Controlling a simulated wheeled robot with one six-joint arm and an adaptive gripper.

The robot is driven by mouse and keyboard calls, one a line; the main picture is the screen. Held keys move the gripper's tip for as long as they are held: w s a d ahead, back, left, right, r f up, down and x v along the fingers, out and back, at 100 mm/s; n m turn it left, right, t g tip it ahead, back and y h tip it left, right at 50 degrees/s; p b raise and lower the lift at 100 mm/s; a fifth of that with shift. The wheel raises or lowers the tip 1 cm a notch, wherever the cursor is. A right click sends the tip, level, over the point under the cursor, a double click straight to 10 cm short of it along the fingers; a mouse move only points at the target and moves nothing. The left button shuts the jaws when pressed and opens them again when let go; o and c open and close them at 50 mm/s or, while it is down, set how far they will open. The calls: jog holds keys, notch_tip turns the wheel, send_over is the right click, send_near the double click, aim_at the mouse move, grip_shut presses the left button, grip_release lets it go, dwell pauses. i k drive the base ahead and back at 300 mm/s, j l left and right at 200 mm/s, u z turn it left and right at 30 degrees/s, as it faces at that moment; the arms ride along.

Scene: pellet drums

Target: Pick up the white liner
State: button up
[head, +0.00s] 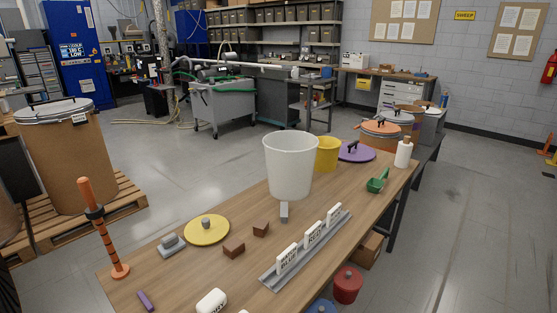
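The white liner (290,168) looks like a tall, open-topped tub, wider at the rim than at the base. It stands upright near the far edge of the wooden table (205,275), around the middle of the picture. A small grey block (284,211) is just in front of its base. A yellow tub (327,153) stands close behind it on the right, partly hidden by the liner. My gripper is not in view.
A yellow lid (206,231), brown blocks (234,247) and a rail with labelled white blocks (313,235) lie nearer on the table. An orange-striped post (118,270) stands at left. A purple lid (357,153), green scoop (377,183) and white bottle (403,154) are to the right.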

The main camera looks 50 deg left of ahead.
aim_at(290, 155)
jog(key=i+u, duration=0.35)
jog(key=u, duration=0.15)
jog(key=i+l+u, duration=0.2)
jog(key=u, duration=0.3)
jog(key=i+l+u, duration=0.55)
jog(key=l+u, duration=0.15)
jog(key=u, duration=0.25)
